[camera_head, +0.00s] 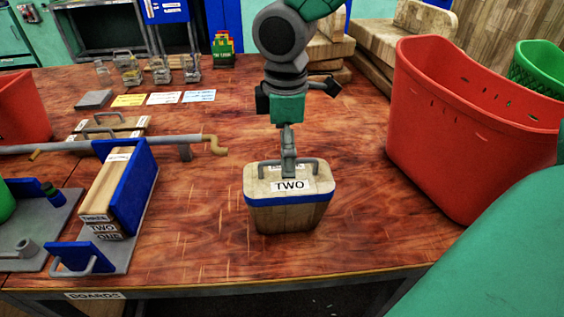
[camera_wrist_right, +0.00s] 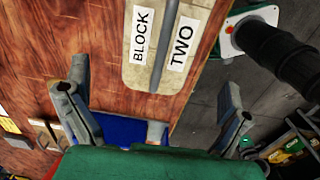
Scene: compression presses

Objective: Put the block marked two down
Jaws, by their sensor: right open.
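The block marked TWO (camera_head: 290,212) is pale wood with a blue band and a grey handle on top. It stands upright on the table near the front edge, in the middle of the head view. My right gripper (camera_head: 288,160) is right above it at the handle, partly seen edge-on. In the right wrist view the block's top (camera_wrist_right: 150,75) shows the labels BLOCK and TWO beside the handle. The right gripper's fingers (camera_wrist_right: 155,112) are spread wide there, with nothing clamped between them. My left gripper is not in view.
A large red bin (camera_head: 460,135) stands to the right of the block. A blue and wood board holder (camera_head: 128,190) with THREE, TWO and ONE labels is to the left. A grey bar (camera_head: 100,146) lies behind it. The table (camera_head: 200,235) between holder and block is clear.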

